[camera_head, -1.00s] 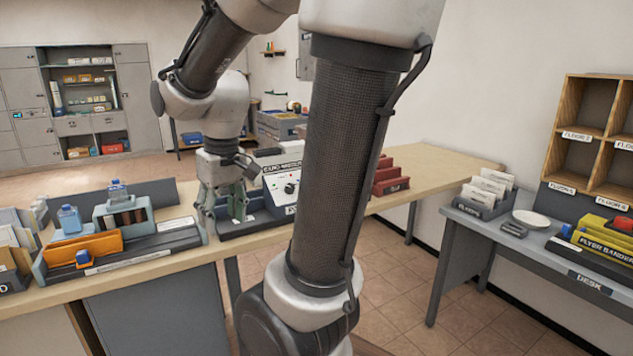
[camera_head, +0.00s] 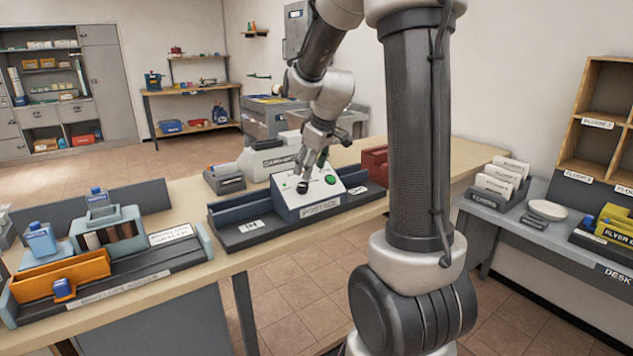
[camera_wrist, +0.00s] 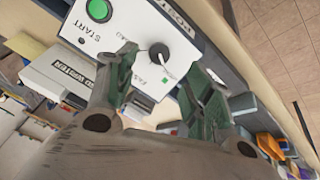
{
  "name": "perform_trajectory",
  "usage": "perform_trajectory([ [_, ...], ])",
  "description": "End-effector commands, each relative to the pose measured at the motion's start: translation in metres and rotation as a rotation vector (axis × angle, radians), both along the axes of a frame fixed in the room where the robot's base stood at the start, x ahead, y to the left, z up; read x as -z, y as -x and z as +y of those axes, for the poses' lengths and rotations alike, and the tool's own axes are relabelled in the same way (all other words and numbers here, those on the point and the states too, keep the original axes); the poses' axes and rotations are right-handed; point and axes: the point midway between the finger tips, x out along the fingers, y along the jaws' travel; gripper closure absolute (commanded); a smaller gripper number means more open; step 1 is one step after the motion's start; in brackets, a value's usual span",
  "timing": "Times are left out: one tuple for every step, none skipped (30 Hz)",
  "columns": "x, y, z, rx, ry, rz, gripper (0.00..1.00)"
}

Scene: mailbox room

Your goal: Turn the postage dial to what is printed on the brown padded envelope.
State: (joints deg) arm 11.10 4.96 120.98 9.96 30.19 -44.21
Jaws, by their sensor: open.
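The postage machine (camera_head: 314,208) is a white box with a sloped face, standing on a dark tray on the long wooden table. Its black postage dial (camera_head: 302,188) is on the face, left of a green start button (camera_head: 330,180). I cannot make out a brown padded envelope.
A white card-printing machine (camera_head: 268,160) stands behind the postage machine. Red trays (camera_head: 375,165) are to its right. An orange bin (camera_head: 60,275) and blue bottles are at the table's left. A desk (camera_head: 497,213) with letters stands right. The table's far right end is clear.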

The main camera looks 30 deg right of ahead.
Motion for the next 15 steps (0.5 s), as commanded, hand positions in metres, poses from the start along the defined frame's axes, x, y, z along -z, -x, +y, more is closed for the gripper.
perform_trajectory([
  [0.0, -0.001, 0.0, -0.013, 0.008, -0.005, 0.48],
  [-0.001, -0.001, -0.001, -0.023, 0.013, -0.007, 0.48],
  [0.0, -0.002, -0.001, -0.031, 0.018, -0.007, 0.48],
  [0.001, -0.002, -0.001, -0.037, 0.02, -0.007, 0.48],
  [0.003, -0.003, -0.001, -0.041, 0.022, -0.006, 0.48],
  [0.007, -0.004, -0.001, -0.045, 0.023, -0.006, 0.48],
  [0.01, -0.006, -0.001, -0.046, 0.023, -0.006, 0.48],
  [0.014, -0.008, 0.0, -0.045, 0.023, -0.005, 0.48],
  [0.021, -0.01, 0.0, -0.045, 0.023, -0.003, 0.48],
  [0.025, -0.012, 0.0, -0.044, 0.023, -0.004, 0.48],
  [0.03, -0.015, 0.0, -0.044, 0.023, -0.003, 0.48],
  [0.037, -0.018, 0.0, -0.044, 0.022, -0.003, 0.48],
  [0.041, -0.02, 0.0, -0.044, 0.022, -0.003, 0.48],
  [0.046, -0.022, 0.0, -0.044, 0.022, -0.002, 0.48],
  [0.051, -0.025, 0.0, -0.044, 0.023, -0.005, 0.48],
])
